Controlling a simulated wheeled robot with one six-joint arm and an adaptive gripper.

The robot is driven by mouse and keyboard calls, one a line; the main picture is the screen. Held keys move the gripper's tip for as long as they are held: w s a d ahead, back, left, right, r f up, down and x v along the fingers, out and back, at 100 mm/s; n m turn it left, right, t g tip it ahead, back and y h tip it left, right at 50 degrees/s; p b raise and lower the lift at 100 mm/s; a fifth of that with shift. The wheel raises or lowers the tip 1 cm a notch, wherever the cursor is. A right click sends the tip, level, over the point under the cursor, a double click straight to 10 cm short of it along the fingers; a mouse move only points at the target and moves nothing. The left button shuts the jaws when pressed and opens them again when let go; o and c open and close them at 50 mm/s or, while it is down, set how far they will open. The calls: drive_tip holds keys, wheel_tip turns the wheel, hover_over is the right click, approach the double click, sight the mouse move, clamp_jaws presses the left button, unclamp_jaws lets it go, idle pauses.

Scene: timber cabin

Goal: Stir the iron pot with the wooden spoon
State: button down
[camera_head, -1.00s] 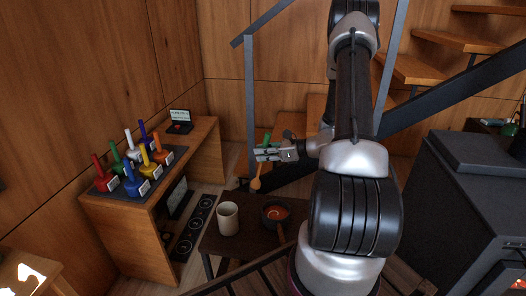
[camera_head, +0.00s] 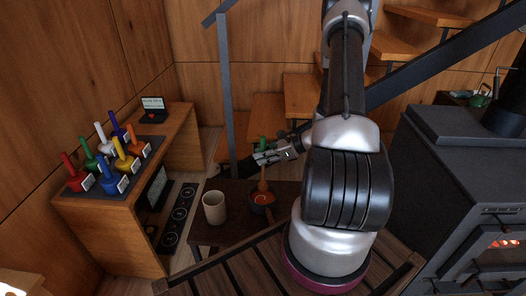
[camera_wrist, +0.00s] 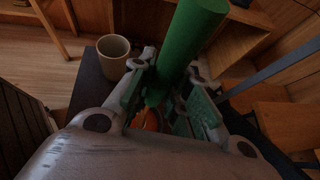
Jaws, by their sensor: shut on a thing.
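My gripper (camera_head: 264,157) is shut on the wooden spoon (camera_head: 263,186), which has a green handle (camera_wrist: 186,45) and a brown lower end. The spoon hangs nearly upright, handle up. Its lower end is at the iron pot (camera_head: 269,209), a small dark pot with orange-red contents, on the small dark table (camera_head: 229,234). I cannot tell whether the tip touches the contents. In the wrist view the handle rises between my fingers, and a patch of orange shows below; the fingers hide most of the pot.
A cream mug (camera_head: 214,208) stands on the table left of the pot. A wooden bench (camera_head: 90,224) at left holds several coloured handled items on a dark mat. A black stove (camera_head: 440,170) stands at right. A dark stair post (camera_head: 226,90) rises behind.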

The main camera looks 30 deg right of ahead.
sight(263, 179)
drive_tip(key=shift+f, duration=4.05)
drive_tip(key=shift+d, duration=0.1)
